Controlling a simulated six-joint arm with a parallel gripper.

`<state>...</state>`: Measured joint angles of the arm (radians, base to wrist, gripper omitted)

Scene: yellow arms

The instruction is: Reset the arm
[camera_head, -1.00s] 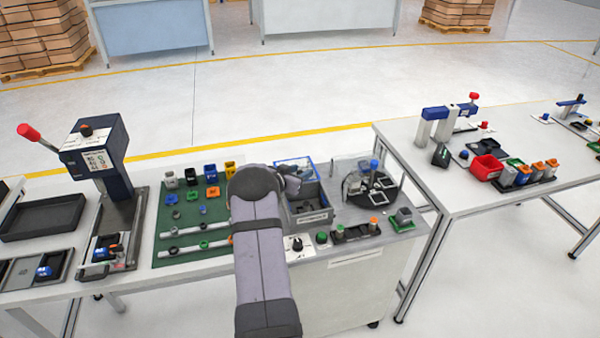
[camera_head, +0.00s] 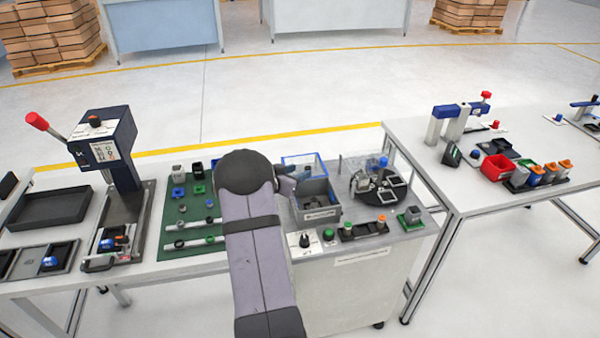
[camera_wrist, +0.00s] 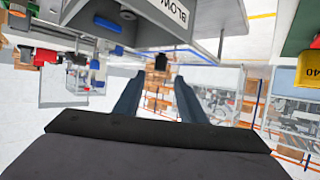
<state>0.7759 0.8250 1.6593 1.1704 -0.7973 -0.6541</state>
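My arm (camera_head: 255,235) reaches up from the bottom centre of the head view, over the workbench.
A grey bin (camera_head: 320,212), a round dark fixture (camera_head: 380,188) and a row of buttons stand right of my arm. A green mat (camera_head: 181,238) with small parts and a lever press (camera_head: 105,150) are on the left. A second table (camera_head: 480,205) stands right.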

